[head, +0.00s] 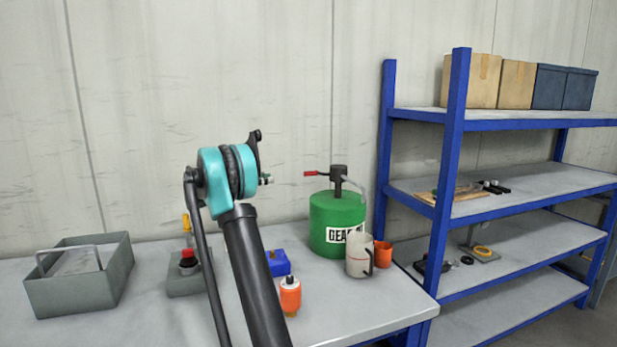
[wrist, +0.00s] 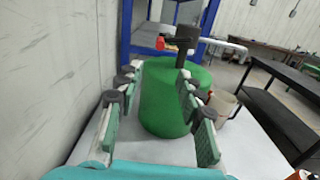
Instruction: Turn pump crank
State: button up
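The green drum (head: 338,220), with a partly visible "GEAR" label, stands upright on the workbench. A black pump head (head: 338,174) sits on top, with a pale hose down one side. The pump crank (head: 311,173) sticks out to the left and ends in a red grip. In the wrist view, the drum (wrist: 172,98) is straight ahead and the red grip (wrist: 161,43) shows beside the pump head (wrist: 182,38). My gripper (wrist: 160,80) is open and empty, its fingers apart in front of the drum. In the head view my arm mostly hides it.
A beige mug (head: 359,257) and an orange cup (head: 383,254) stand right of the drum. An orange bottle (head: 290,295), a blue object (head: 279,264) and a grey box with a red button (head: 188,274) are nearer. A grey bin (head: 85,285) is at left, blue shelving (head: 455,140) at right.

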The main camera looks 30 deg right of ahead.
aim_at(308, 174)
jog(key=x, duration=1.7)
jog(key=shift+s, duration=0.1)
grip_shut()
